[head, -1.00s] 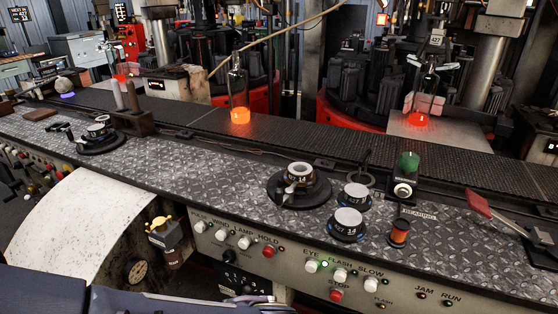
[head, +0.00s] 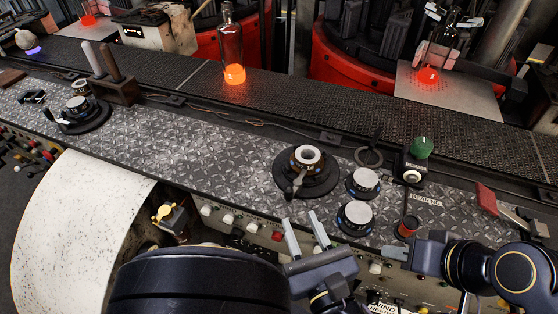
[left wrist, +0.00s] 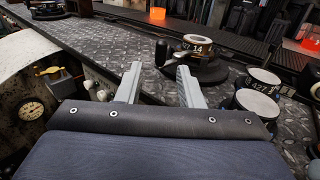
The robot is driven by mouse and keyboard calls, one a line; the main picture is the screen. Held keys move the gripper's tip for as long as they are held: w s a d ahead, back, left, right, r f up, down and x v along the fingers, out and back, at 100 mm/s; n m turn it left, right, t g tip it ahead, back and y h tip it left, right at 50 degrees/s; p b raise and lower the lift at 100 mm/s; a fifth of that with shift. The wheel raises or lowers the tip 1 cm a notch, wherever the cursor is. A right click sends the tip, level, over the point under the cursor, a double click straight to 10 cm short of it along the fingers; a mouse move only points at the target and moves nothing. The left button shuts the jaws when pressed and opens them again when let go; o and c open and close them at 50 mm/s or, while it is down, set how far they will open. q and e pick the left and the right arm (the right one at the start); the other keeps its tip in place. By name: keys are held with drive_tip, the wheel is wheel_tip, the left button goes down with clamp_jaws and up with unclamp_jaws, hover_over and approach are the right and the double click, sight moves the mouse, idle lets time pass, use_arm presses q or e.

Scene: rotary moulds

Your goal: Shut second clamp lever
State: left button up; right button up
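One round clamp fixture (head: 305,172) with a pale ring on top sits on the tread-plate bench in the middle of the head view. Its short dark lever (head: 294,190) points to the front left; in the left wrist view a black lever knob (left wrist: 161,52) stands at its left side. A second such fixture (head: 80,112) sits at the far left. My left gripper (head: 306,233) is in front of the middle fixture, open and empty, its fingers apart (left wrist: 158,85) and not touching the lever. My right gripper (head: 398,252) is at the right; its jaws are unclear.
Two loose round moulds (head: 364,181) (head: 356,215) stand right of the fixture. A green-knobbed device (head: 421,148), a red-handled tool (head: 488,199) and a red-topped cylinder (head: 408,226) are further right. A conveyor (head: 280,105) with a glowing bottle (head: 234,72) runs behind.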

sight(290, 196)
use_arm(q)
drive_tip(key=x, duration=0.8)
drive_tip(key=shift+w, duration=0.1)
